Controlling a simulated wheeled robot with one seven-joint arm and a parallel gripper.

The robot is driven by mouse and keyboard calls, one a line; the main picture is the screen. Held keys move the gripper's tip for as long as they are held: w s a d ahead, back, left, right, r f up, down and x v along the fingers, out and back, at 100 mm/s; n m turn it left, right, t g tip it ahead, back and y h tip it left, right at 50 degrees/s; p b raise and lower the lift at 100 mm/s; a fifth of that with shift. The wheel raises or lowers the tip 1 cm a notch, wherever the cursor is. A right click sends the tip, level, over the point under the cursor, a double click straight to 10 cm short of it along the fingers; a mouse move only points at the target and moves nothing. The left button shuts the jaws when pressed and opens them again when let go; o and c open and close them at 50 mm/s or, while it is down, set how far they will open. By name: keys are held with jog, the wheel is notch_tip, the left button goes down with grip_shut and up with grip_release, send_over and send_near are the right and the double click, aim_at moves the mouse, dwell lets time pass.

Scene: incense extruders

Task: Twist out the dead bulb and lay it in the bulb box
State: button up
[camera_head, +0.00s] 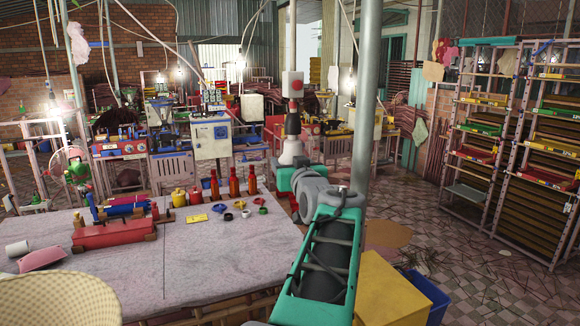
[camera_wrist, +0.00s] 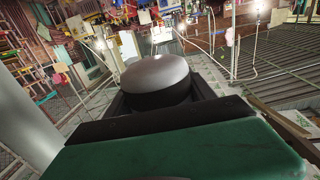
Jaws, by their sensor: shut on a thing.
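The dead bulb (camera_head: 291,151) is a pale, unlit dome below a dark lamp holder (camera_head: 293,125). I cannot tell whether it is still seated in the holder. My gripper (camera_head: 286,176), green with dark jaws, is just under the bulb and shut on it. In the wrist view the bulb (camera_wrist: 155,75) is a large grey dome between the dark jaws of my gripper (camera_wrist: 158,105). The bulb's far side and base are hidden there. A yellow box (camera_head: 390,290) and a blue bin (camera_head: 430,295) stand at lower right; I cannot tell which is the bulb box.
A white box with a red spot (camera_head: 292,86) is above the holder. A table (camera_head: 200,275) at lower left carries a red extruder (camera_head: 113,234), bottles and rings. A grey post (camera_head: 365,110) rises just right of the arm. A rack (camera_head: 520,130) stands at right, beside open tiled floor.

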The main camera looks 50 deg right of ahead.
jog(key=shift+f+m+g+h+b, duration=0.1)
jog(key=shift+m+g+h+b, duration=0.55)
jog(key=shift+b, duration=0.2)
jog(key=shift+s+d+g+h, duration=0.1)
jog(key=shift+s+g+h, duration=0.05)
jog(key=shift+g+h, duration=0.1)
jog(key=o, duration=1.3)
jog(key=b+v, duration=0.2)
jog(key=v, duration=0.6)
jog(key=shift+d+b, duration=0.1)
jog(key=shift+b, duration=0.3)
